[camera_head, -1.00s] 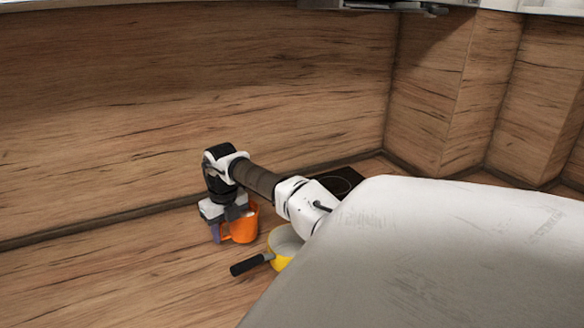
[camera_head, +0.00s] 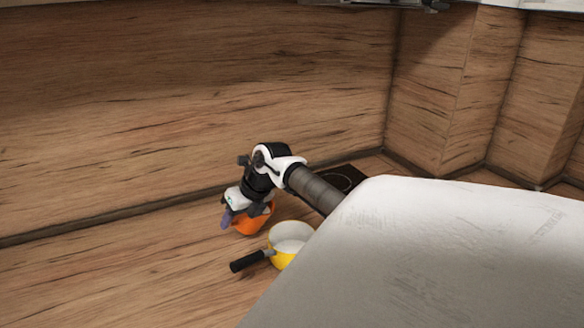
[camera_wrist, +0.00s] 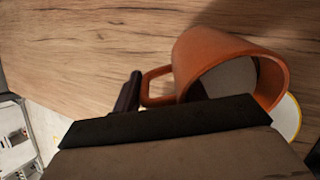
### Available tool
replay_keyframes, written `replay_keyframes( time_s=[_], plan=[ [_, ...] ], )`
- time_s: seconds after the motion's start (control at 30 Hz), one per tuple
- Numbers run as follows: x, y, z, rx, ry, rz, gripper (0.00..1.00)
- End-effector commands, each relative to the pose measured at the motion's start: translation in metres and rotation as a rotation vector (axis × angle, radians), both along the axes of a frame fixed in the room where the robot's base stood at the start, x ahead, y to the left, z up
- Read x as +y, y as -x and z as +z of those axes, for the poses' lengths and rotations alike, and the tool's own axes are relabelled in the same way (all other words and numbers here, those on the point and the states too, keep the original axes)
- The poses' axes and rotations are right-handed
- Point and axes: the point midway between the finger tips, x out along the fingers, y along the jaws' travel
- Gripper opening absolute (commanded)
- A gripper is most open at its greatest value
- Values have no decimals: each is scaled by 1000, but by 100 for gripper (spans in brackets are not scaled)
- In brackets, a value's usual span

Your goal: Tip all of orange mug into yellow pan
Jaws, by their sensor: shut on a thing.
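The orange mug (camera_head: 252,221) is just behind and left of the yellow pan in the head view, and looks tilted. In the wrist view the mug (camera_wrist: 205,48) shows its open mouth and pale inside, with its handle toward a dark finger; what it contains cannot be made out. My gripper (camera_head: 240,212) is shut on the mug. The yellow pan (camera_head: 283,260) stands on the wooden counter, with a white inside and a black handle pointing left. A strip of its rim (camera_wrist: 297,118) shows beyond the mug in the wrist view.
A black hob (camera_head: 345,178) lies on the counter behind my arm. A wooden splashback (camera_head: 180,100) runs along the back. The counter (camera_head: 130,270) left of the pan is clear. A large pale surface hides the right foreground.

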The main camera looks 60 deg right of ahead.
Motion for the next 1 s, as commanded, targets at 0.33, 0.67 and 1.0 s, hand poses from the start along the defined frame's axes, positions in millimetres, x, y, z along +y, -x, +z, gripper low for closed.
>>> replay_keyframes(
  time_s=[0.33,0.67,1.0],
  plan=[
    [-2,5,5,-48,-10,-2,0],
    [-2,9,8,-91,-21,0,0],
    [-4,13,12,-136,-31,-1,0]
  ],
)
